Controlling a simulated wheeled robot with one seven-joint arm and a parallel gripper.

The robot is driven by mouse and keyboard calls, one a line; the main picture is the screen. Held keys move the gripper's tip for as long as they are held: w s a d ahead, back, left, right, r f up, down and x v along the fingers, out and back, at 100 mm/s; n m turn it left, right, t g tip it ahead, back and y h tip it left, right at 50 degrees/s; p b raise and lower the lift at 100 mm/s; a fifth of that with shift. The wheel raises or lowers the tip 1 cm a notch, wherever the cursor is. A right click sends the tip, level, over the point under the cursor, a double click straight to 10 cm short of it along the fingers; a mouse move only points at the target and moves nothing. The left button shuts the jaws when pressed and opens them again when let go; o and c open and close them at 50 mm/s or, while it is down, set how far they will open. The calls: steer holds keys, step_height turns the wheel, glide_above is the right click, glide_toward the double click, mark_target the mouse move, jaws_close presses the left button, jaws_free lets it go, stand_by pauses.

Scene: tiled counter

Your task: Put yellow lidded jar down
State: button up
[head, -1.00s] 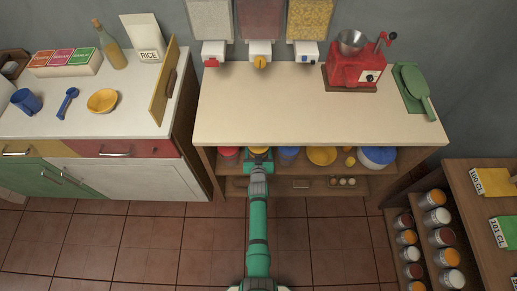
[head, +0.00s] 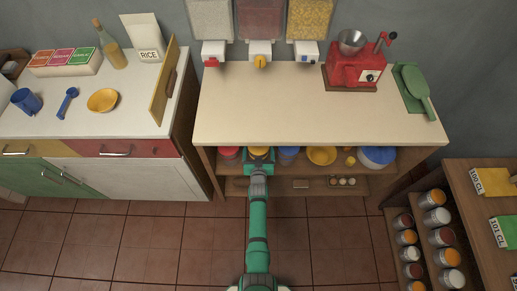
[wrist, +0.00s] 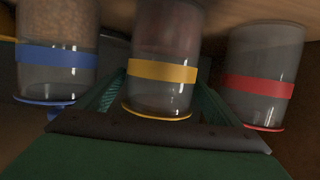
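The yellow-lidded jar (wrist: 160,95) is clear glass with a yellow band and reddish-brown contents. It appears upside down in the wrist view, between the two green fingers of my gripper (wrist: 160,78). It stands on the shelf under the counter, level with its neighbours. In the head view its yellow lid (head: 259,151) shows just beyond my gripper (head: 259,158). My fingers look spread on either side of the jar; any contact is hard to see.
A blue-banded jar (wrist: 60,62) and a red-banded jar (wrist: 260,85) stand close on either side. The counter edge (head: 320,142) overhangs the shelf. A yellow bowl (head: 321,156) and a blue-lidded pot (head: 377,157) sit farther right on it.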

steer(key=shift+r, duration=0.15)
steer(key=shift+s+d, duration=0.1)
steer(key=shift+s, duration=0.25)
steer(key=f+v, duration=0.1)
steer(key=v, duration=2.4)
steer(key=s+r, duration=2.3)
steer(key=r, duration=0.1)
steer(key=shift+s+t, duration=0.25)
steer(key=shift+t, duration=0.15)
steer(key=shift+r, duration=0.15)
